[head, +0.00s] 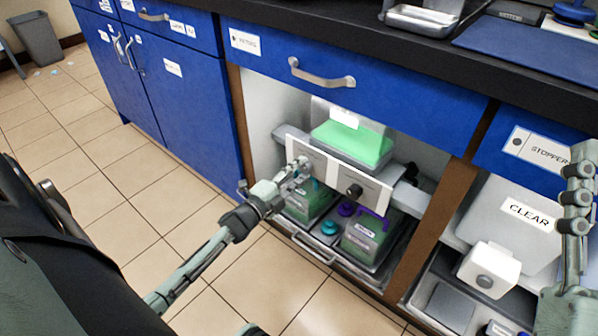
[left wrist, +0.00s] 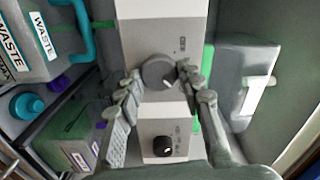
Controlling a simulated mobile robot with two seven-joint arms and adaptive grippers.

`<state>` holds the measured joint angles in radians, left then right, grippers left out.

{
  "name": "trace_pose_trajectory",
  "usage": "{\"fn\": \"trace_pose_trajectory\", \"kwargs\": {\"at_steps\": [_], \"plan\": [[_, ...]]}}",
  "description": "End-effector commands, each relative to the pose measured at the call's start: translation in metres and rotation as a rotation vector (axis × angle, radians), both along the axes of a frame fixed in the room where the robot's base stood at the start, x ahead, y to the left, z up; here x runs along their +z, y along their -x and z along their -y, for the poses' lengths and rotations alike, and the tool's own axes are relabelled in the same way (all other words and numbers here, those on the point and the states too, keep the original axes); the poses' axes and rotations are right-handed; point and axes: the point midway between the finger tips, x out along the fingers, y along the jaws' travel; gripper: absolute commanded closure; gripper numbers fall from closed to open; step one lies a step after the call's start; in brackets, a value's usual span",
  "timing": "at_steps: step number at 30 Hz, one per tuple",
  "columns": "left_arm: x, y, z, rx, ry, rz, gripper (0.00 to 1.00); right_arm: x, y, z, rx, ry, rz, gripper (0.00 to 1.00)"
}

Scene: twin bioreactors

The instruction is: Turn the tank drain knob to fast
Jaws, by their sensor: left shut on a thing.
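A white control panel (head: 373,190) sits in the open cabinet, in front of a clear tank of green liquid (head: 352,143). The panel has two knobs. A dark knob (head: 354,190) is free; it also shows low in the left wrist view (left wrist: 163,146). My left gripper (head: 302,168) is at the other knob, which it mostly hides in the head view. In the left wrist view this round grey knob (left wrist: 158,73) sits between the two fingers, which are closed on its sides. The panel's small print is unreadable. My right gripper (head: 577,188) is raised at the right edge, its jaws unclear.
Below the panel, a pull-out tray (head: 312,246) holds green-filled containers (head: 362,238) with teal and purple caps. A wooden cabinet post (head: 432,228) stands to the right, with a white box (head: 489,270) beyond it. Blue drawers (head: 345,80) lie above.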

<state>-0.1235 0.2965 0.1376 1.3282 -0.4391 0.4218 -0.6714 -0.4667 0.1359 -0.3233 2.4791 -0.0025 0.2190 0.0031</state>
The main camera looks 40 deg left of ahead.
Motion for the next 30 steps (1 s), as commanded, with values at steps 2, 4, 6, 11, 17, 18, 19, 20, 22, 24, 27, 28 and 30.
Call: {"fn": "trace_pose_trajectory", "kwargs": {"at_steps": [2,4,6,11,17,18,19,20,22,24,27,28,30], "plan": [[-0.001,0.000,0.001,-0.001,-0.002,-0.001,0.57,-0.001,0.000,0.000,0.000,0.000,-0.003,0.60],[-0.001,0.000,0.000,-0.001,-0.002,-0.001,0.48,-0.002,0.000,0.000,0.001,0.000,-0.006,0.60],[0.000,0.000,0.000,-0.001,-0.001,-0.001,0.42,-0.003,0.000,0.000,0.000,0.000,-0.010,0.60],[0.000,0.000,0.000,0.000,-0.001,-0.001,0.42,-0.004,0.000,-0.001,0.002,0.000,-0.014,0.60],[-0.001,0.007,0.000,0.000,0.000,-0.002,0.42,-0.003,0.001,-0.001,0.003,-0.002,-0.010,0.60],[-0.001,0.011,-0.001,0.000,0.000,-0.002,0.42,-0.003,0.000,-0.001,0.002,-0.002,-0.009,0.60],[-0.001,0.015,-0.001,0.001,0.000,-0.002,0.42,-0.003,0.000,-0.001,0.002,-0.002,-0.009,0.60],[-0.002,0.021,-0.002,0.000,0.000,-0.003,0.42,-0.003,0.000,-0.001,0.002,-0.002,-0.009,0.60],[-0.002,0.035,-0.003,0.000,0.000,-0.004,0.42,-0.003,0.000,-0.001,0.002,-0.001,-0.009,0.60],[-0.002,0.050,-0.004,0.000,0.000,-0.004,0.42,-0.003,0.000,-0.001,0.002,-0.001,-0.009,0.60],[-0.001,0.072,-0.005,-0.001,0.001,-0.003,0.42,-0.002,0.000,-0.001,0.002,-0.001,-0.008,0.60],[-0.001,0.078,-0.006,0.000,0.000,-0.004,0.42,-0.002,0.000,-0.001,0.002,-0.001,-0.008,0.60],[-0.001,0.091,-0.007,0.000,0.001,-0.003,0.42,-0.002,0.000,-0.001,0.002,0.000,-0.007,0.60]]}}
